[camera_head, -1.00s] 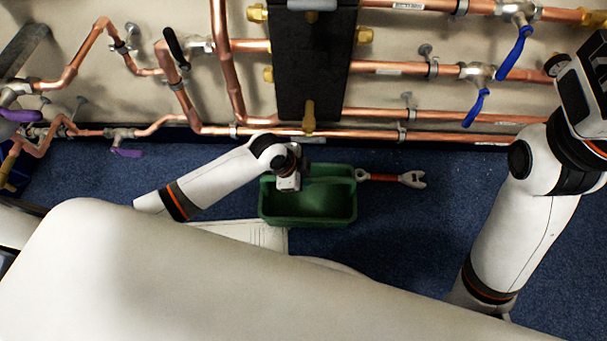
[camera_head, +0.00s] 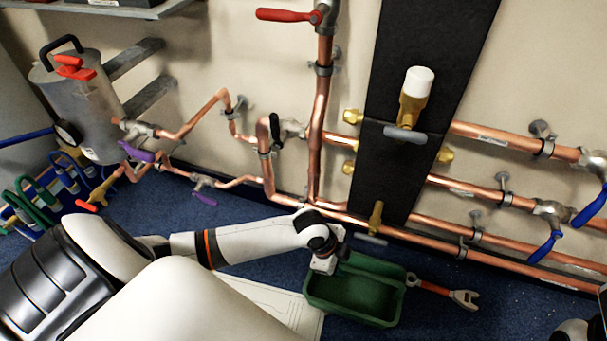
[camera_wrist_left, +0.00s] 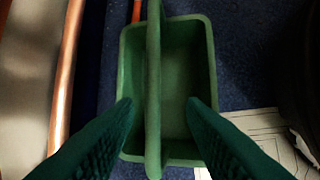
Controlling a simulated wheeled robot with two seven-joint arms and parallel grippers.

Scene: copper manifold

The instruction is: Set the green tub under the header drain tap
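The green tub (camera_head: 352,292) sits on the blue floor in front of the pipework, and it also fills the middle of the left wrist view (camera_wrist_left: 185,65). A brass tap (camera_head: 376,217) with a grey lever points down from the foot of the black panel, behind the tub; I cannot tell if this is the header drain tap. My left gripper (camera_head: 324,264) is at the tub's left end. In the left wrist view its fingers (camera_wrist_left: 160,105) are open on either side of the tub's handle (camera_wrist_left: 153,60), with gaps on both sides.
A red-handled wrench (camera_head: 440,291) lies just right of the tub. Paper sheets (camera_head: 285,305) lie at its left front. Copper pipes (camera_head: 480,255) run low along the wall behind. A grey canister (camera_head: 85,105) and a rack of coloured tools (camera_head: 55,190) stand left.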

